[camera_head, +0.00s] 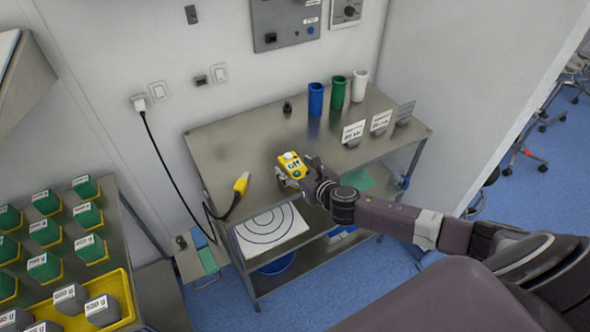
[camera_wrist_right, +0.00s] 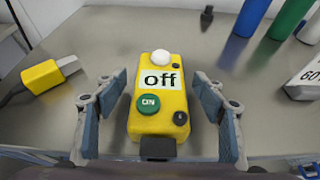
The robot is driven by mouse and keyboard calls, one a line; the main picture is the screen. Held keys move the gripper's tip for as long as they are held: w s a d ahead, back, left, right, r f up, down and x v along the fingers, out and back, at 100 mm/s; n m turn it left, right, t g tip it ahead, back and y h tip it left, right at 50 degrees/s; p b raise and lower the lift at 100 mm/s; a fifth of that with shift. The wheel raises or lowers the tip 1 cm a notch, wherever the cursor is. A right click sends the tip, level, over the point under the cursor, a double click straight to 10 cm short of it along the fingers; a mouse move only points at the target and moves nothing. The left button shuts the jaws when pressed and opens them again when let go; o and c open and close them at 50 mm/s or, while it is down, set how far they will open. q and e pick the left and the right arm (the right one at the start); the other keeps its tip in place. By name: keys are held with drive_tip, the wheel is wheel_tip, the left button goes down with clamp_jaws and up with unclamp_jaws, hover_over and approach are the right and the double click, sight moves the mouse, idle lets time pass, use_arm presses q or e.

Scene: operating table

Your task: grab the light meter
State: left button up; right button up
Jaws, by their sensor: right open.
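The light meter (camera_head: 292,163) is a small yellow box on the steel table, near its front edge. In the right wrist view the light meter (camera_wrist_right: 158,108) shows a label reading "off", a green "ON" button, a white dome and dark knobs. My right gripper (camera_head: 290,176) is at the light meter in the head view. In the right wrist view my right gripper (camera_wrist_right: 160,100) is open, with one finger on each side of the light meter and a gap on both sides. My left gripper is not in view.
A yellow plug (camera_head: 241,184) on a black cable lies left of the meter. Blue (camera_head: 316,100), green (camera_head: 338,93) and white (camera_head: 359,86) cylinders stand at the back, with labelled blocks (camera_head: 353,132) to the right. A side table (camera_head: 110,205) holds several green blocks.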

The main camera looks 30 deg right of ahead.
drive_tip(key=c, duration=1.2)
drive_tip(key=shift+r, duration=0.1)
drive_tip(key=shift+c, duration=1)
